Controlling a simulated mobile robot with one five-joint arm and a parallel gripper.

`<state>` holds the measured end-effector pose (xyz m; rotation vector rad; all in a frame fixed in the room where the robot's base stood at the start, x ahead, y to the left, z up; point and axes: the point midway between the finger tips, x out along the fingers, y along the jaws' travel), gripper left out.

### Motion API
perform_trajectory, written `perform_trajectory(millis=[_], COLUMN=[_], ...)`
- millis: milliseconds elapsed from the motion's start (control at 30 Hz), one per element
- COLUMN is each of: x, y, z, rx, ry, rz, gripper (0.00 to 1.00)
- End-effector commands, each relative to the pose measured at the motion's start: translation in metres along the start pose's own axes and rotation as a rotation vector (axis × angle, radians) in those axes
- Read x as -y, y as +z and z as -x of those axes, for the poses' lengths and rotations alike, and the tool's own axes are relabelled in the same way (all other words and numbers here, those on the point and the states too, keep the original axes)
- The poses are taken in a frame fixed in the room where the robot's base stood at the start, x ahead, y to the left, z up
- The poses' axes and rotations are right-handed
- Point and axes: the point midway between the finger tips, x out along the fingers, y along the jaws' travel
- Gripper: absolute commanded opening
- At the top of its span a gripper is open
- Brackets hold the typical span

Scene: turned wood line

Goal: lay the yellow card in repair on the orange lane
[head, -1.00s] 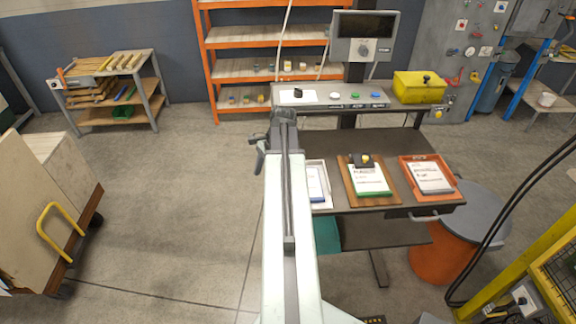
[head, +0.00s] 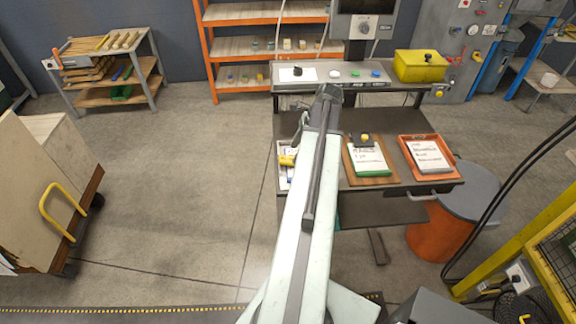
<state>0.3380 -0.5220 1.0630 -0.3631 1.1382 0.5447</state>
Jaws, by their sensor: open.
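A small yellow piece (head: 287,160) shows at the white tray (head: 281,178) on the left of the dark bench. It is too small to tell whether it is the yellow card. The tray is partly hidden by my arm. A brown clipboard (head: 385,180) with a white, green-edged sheet (head: 368,160) lies in the middle. An orange tray (head: 452,178) with a printed white sheet (head: 428,156) lies at the right. My gripper (head: 301,126) is open above the bench's left part, mostly hidden behind my arm. I cannot make out a repair label or an orange lane.
A raised shelf (head: 390,84) behind the bench bears buttons and a yellow box (head: 415,66). An orange rack (head: 208,60) stands behind. A drum-like stool (head: 440,235) stands at the right. A panel cart (head: 45,200) stands at the left. The floor (head: 190,190) between is clear.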

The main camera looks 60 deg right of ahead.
Motion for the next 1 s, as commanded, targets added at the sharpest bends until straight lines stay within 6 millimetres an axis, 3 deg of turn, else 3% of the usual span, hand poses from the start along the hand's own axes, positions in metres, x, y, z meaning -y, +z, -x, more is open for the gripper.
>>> perform_trajectory(millis=[33, 133, 400, 467, 633, 1000], x=[-0.004, -0.004, -0.003, -0.003, -0.003, -0.003], y=[-0.003, -0.003, 0.0, 0.0, 0.0, 0.004], z=[-0.018, -0.034, -0.035, -0.035, -0.035, -0.028], rx=[0.0, 0.0, 0.0, 0.0, 0.0, 0.0], ry=[0.0, 0.0, 0.0, 0.0, 0.0, 0.0], rz=[0.001, 0.002, 0.001, 0.001, 0.002, 0.002], gripper=[0.62, 0.62, 0.62, 0.48, 0.01, 0.0])
